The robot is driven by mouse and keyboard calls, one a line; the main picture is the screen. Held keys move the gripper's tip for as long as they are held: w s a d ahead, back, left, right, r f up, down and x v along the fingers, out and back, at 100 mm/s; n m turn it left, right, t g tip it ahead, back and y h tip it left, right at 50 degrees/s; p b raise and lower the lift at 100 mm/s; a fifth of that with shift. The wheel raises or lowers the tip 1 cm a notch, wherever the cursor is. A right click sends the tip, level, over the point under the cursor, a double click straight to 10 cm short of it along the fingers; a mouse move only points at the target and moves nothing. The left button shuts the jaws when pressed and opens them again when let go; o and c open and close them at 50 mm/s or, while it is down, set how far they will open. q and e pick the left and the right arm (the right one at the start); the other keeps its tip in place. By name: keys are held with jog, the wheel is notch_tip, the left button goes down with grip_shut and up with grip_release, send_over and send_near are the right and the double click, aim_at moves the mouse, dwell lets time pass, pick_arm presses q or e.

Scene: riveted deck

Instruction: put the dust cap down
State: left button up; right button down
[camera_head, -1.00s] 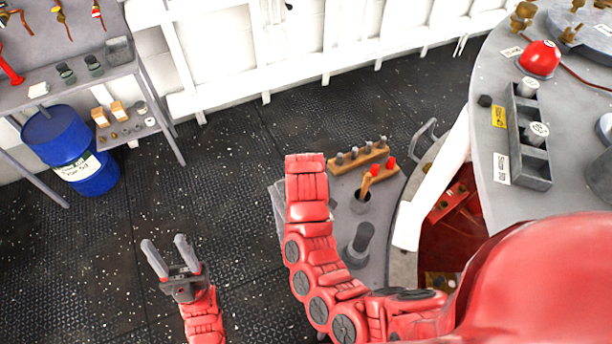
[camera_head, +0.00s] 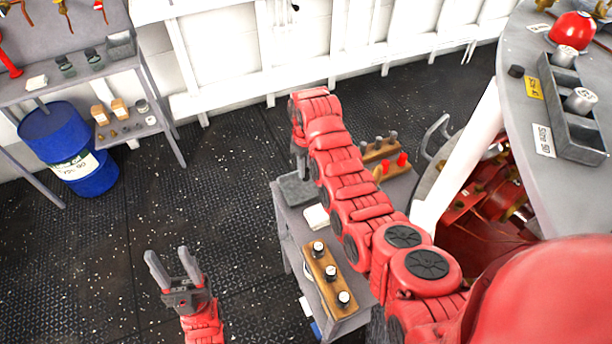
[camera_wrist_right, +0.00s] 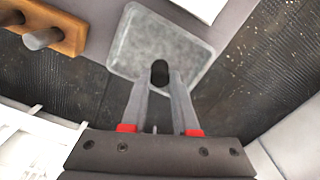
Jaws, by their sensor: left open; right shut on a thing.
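The dust cap (camera_wrist_right: 160,72) is a small black cylinder. My right gripper (camera_wrist_right: 158,84) is shut on it in the right wrist view. A grey tray (camera_wrist_right: 140,40) with rounded corners lies beyond the cap in that view; I cannot tell whether the cap touches it. In the head view, my right gripper (camera_head: 301,164) is mostly hidden by my red arm and is over the tray (camera_head: 293,190) at the corner of a small grey table; the cap is not visible there. My left gripper (camera_head: 173,270) is open and empty over the floor.
The small table (camera_head: 295,235) also holds a white pad (camera_head: 316,217), a wooden block (camera_head: 320,262) with white-topped pieces, and a wooden peg rack (camera_head: 380,150). A round grey table (camera_head: 515,130) stands at right. A blue drum (camera_head: 65,150) and shelf stand at left.

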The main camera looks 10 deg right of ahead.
jog(key=shift+f+p, duration=0.4)
jog(key=shift+p, duration=0.15)
jog(key=shift+f+p, duration=0.5)
jog(key=shift+f, duration=1)
jog(key=c, duration=0.7)
grip_release()
jog(key=shift+r, duration=0.1)
